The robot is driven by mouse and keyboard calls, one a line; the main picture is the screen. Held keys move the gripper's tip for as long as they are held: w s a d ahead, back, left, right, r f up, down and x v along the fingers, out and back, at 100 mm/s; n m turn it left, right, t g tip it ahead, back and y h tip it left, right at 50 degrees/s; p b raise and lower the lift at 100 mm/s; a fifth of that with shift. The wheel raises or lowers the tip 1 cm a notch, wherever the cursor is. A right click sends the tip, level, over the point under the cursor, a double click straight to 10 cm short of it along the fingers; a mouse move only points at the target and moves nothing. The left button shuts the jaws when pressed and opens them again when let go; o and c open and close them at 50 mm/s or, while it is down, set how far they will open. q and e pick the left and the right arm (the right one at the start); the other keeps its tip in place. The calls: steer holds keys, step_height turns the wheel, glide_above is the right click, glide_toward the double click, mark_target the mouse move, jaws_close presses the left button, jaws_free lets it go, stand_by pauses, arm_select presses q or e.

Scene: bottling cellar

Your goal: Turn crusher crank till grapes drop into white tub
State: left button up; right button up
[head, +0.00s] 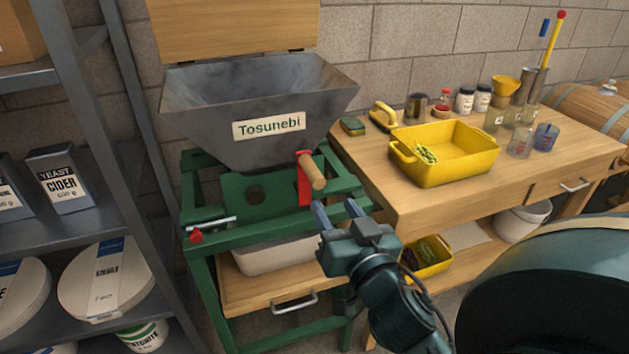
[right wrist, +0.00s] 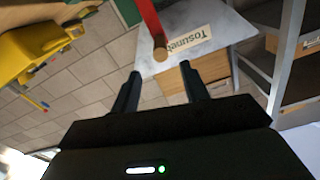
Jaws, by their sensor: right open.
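The crusher has a grey metal hopper (head: 255,100) labelled "Tosunebi" on a green frame (head: 205,245). Its crank has a red arm (head: 304,185) and a wooden handle (head: 312,171); the handle also shows in the right wrist view (right wrist: 160,54), beyond the fingertips. The white tub (head: 275,256) sits under the frame, partly hidden by it; its inside is not visible. My right gripper (head: 337,212) is open and empty, below and to the right of the handle, apart from it. My left gripper is not in view. No grapes are visible in the hopper from here.
A wooden bench (head: 480,200) on the right bears a yellow tub (head: 445,155) with some green grapes, a sponge, jars and jugs. A lower yellow tub (head: 428,262) holds dark contents. A metal shelf (head: 75,225) stands close on the left.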

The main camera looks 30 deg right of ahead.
mark_target(314, 175)
steer(key=b+x, duration=0.6)
steer(key=x, duration=0.4)
steer(key=shift+w, duration=0.65)
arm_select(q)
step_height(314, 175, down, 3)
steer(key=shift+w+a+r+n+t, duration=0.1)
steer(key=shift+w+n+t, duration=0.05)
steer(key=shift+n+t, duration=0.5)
arm_select(e)
jaws_close()
steer(key=shift+d, duration=0.1)
